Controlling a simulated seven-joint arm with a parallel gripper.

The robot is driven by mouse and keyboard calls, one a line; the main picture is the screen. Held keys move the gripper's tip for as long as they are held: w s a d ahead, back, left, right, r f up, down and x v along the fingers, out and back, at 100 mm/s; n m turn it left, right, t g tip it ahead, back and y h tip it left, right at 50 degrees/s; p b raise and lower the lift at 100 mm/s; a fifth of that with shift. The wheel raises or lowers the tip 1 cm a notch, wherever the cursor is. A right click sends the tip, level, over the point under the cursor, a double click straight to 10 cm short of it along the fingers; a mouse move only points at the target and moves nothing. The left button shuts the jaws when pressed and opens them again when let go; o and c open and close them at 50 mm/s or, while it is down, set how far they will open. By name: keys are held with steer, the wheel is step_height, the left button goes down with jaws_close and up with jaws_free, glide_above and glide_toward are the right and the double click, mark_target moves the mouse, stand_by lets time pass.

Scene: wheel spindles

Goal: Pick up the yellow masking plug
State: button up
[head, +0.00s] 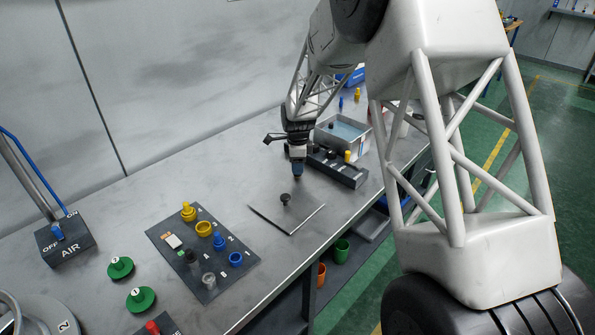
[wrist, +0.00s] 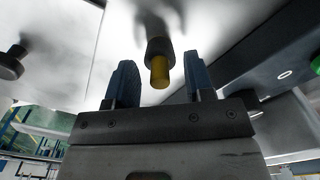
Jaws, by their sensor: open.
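In the wrist view, a yellow plug (wrist: 160,72) with a black collar (wrist: 160,48) shows between my two blue fingers, its yellow end towards the camera. A gap shows on each side of it, so neither finger appears to touch it. My gripper (wrist: 159,78) is open. In the head view, my gripper (head: 298,173) points down over the bench, just behind the grey plate; I cannot make out this plug there, and the gripper may hide it.
A black knob (head: 285,199) stands on the grey plate (head: 305,219) close by. A black block (head: 335,167) with a yellow peg (head: 347,156) and a metal tray (head: 343,131) stand to the right. A dark board (head: 222,282) with several coloured parts lies front left.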

jaws_close()
stand_by(0.3)
steer(key=shift+r, duration=0.1)
steer(key=shift+r, duration=0.7)
step_height(320, 180, up, 2)
steer(key=shift+r, duration=0.1)
steer(key=s+d, duration=0.1)
steer(key=s, duration=0.4)
steer(key=s+d, duration=0.1)
steer(key=s, duration=0.4)
steer(key=s+d+r, duration=0.1)
steer(key=s, duration=0.4)
steer(key=shift+s+r, duration=0.1)
steer(key=shift+s, duration=0.25)
steer(key=shift+w+r, duration=0.1)
steer(key=shift+w, duration=0.05)
